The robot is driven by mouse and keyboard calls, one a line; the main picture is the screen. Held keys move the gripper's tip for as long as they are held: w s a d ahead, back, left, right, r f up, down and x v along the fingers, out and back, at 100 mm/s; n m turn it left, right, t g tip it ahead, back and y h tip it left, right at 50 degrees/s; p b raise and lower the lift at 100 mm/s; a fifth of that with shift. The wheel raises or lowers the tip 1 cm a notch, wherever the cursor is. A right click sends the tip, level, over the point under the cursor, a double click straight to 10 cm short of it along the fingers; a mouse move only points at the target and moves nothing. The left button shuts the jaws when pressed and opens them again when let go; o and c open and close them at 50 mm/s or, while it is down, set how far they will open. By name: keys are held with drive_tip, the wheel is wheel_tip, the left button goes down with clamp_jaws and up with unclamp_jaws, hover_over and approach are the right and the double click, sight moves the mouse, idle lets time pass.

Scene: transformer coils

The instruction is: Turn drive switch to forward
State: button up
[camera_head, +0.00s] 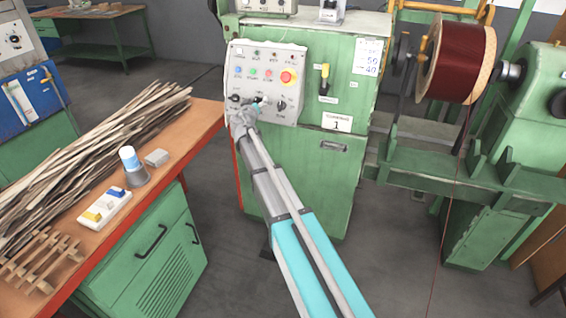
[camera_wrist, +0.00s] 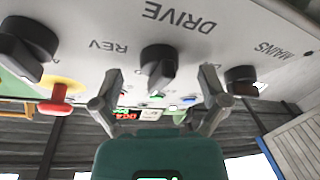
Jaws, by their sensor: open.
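The drive switch (camera_wrist: 160,65) is a black rotary knob on the light grey control panel (camera_wrist: 245,35), below the upside-down word DRIVE in the wrist view. REV is printed to its left there; I see no forward label. I cannot clearly tell which way the knob points. My gripper (camera_wrist: 160,76) is open, with one finger on each side of the knob's near end. I see no clear contact, and cannot tell how deep the fingers reach. In the head view, my gripper (camera_head: 250,108) is at the panel's lower left and partly hides the switch.
The mains knob (camera_wrist: 241,78) is close to the right finger in the wrist view. Another black knob (camera_wrist: 25,45) and the red emergency stop (camera_wrist: 60,94) are to the left. In the head view, a wooden bench (camera_head: 165,172) with sticks stands left of my arm.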

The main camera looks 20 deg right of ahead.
drive_tip(key=m+g+h, duration=0.1)
drive_tip(key=m+h, duration=0.1)
drive_tip(key=m, duration=0.3)
drive_tip(key=v, duration=1.4)
drive_tip(key=s+d+f+g+y+p, duration=0.1)
drive_tip(key=s+d+g+p, duration=0.2)
drive_tip(key=s, duration=0.3)
drive_tip(key=s+d+f+n+g+y+p, duration=0.1)
drive_tip(key=s+d+f+g+p, duration=0.1)
drive_tip(key=s, duration=0.4)
drive_tip(key=s+d+f+g+y+p, duration=0.1)
drive_tip(key=s+d+f+g+p, duration=0.1)
drive_tip(key=s+d+g+p, duration=0.2)
drive_tip(key=shift+s+d+f+g+y, duration=0.25)
drive_tip(key=shift+s+g, duration=0.55)
drive_tip(key=shift+s, duration=0.75)
drive_tip(key=shift+r, duration=0.1)
drive_tip(key=s+a+r+n+g+y+p, duration=0.1)
drive_tip(key=s+a+n+g+y+p, duration=0.1)
drive_tip(key=s, duration=0.4)
drive_tip(key=s+a+r+n+g+y+p, duration=0.1)
drive_tip(key=s+a+n+g+y+p, duration=0.1)
drive_tip(key=s, duration=0.5)
drive_tip(key=n+y+p, duration=0.1)
drive_tip(key=y+p, duration=0.1)
drive_tip(key=shift+a+y, duration=0.35)
drive_tip(key=shift+a, duration=0.05)
